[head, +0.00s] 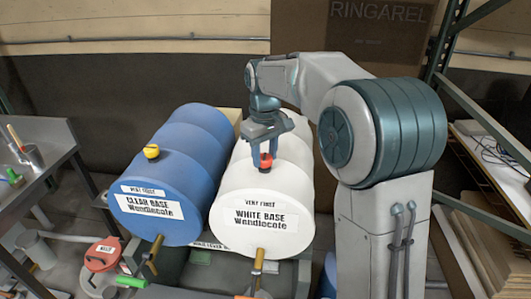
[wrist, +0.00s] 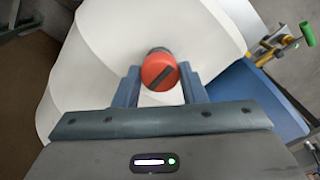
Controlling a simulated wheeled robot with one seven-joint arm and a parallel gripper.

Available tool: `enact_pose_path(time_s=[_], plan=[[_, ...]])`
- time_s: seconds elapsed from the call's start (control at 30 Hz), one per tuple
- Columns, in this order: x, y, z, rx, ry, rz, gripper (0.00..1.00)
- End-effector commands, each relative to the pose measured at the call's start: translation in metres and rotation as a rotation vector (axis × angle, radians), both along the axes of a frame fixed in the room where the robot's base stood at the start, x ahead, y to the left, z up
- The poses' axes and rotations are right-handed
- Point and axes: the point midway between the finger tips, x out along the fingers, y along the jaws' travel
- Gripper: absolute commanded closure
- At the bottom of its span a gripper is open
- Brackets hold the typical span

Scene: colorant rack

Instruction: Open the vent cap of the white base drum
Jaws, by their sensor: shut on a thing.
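The white base drum (head: 262,200) lies on its side on a rack, with its label facing forward. Its red vent cap (head: 265,161) sits on top near the front end. My gripper (head: 275,152) reaches down from above, with its fingers at the cap. In the wrist view the red cap (wrist: 160,71), with a dark bar across its face, sits between the ends of my two fingers (wrist: 159,84). The gripper is shut on the cap. The white drum (wrist: 100,65) fills much of the wrist view behind it.
A blue clear base drum (head: 165,190) with a yellow cap (head: 151,151) lies close on the left. Brass taps (head: 258,262) stick out at the drum fronts. A metal table (head: 40,145) stands at far left, and a green shelf frame (head: 485,125) stands at right.

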Motion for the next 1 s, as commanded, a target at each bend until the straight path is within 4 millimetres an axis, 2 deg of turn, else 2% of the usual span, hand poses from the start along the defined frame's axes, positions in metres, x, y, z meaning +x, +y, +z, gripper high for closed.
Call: enact_pose_path(time_s=[0.47,0.5,0.53,0.57,0.87,1.0], plan=[[0.0,0.001,0.001,0.0,-0.002,0.013,0.85],[0.0,0.001,0.001,0.0,-0.002,0.013,0.51],[0.0,0.001,0.001,0.0,-0.002,0.013,0.43],[0.0,0.001,0.001,0.0,-0.002,0.013,0.41],[0.0,0.0,0.002,0.0,-0.002,0.011,0.41],[0.001,0.0,0.015,0.001,-0.004,0.011,0.41]])
